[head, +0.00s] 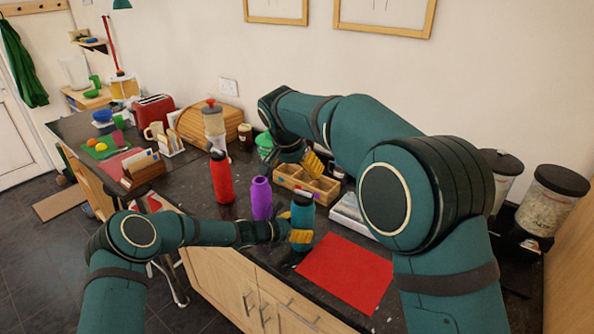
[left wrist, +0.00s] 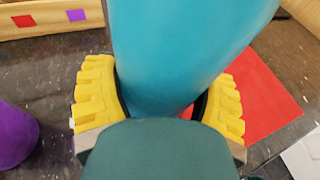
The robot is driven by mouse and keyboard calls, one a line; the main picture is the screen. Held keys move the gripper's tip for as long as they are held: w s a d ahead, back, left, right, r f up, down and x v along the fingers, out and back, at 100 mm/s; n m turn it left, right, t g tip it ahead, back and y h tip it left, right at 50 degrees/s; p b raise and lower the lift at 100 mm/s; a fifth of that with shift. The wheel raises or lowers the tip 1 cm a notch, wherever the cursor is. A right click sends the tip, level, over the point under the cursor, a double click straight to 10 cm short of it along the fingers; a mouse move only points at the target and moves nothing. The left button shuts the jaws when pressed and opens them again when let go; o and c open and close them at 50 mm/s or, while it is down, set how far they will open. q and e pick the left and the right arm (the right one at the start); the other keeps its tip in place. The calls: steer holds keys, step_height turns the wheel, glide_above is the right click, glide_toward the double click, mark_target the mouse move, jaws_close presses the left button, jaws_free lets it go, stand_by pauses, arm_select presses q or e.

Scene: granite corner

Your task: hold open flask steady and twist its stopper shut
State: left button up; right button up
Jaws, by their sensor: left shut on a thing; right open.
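A teal flask (head: 302,217) stands upright at the counter's front, beside a red mat. Its top looks dark in the head view; I cannot tell whether that is a stopper or the open mouth. My left gripper (head: 300,237) is shut around the flask's body from the left. In the left wrist view the yellow fingers (left wrist: 160,105) press on both sides of the teal flask (left wrist: 185,50). My right gripper (head: 312,164) is open above the wooden compartment box, behind the flask and apart from it; the arm partly hides it.
The wooden box (head: 291,183) has coloured squares on its front. A purple flask (head: 261,198) and a red flask (head: 221,178) with a black cap stand left of the teal flask. The red mat (head: 345,273) lies flat and bare. Dispensers (head: 550,200) stand at the right.

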arm_select(q)
steer(key=o, duration=1.2)
steer(key=shift+o, duration=0.2)
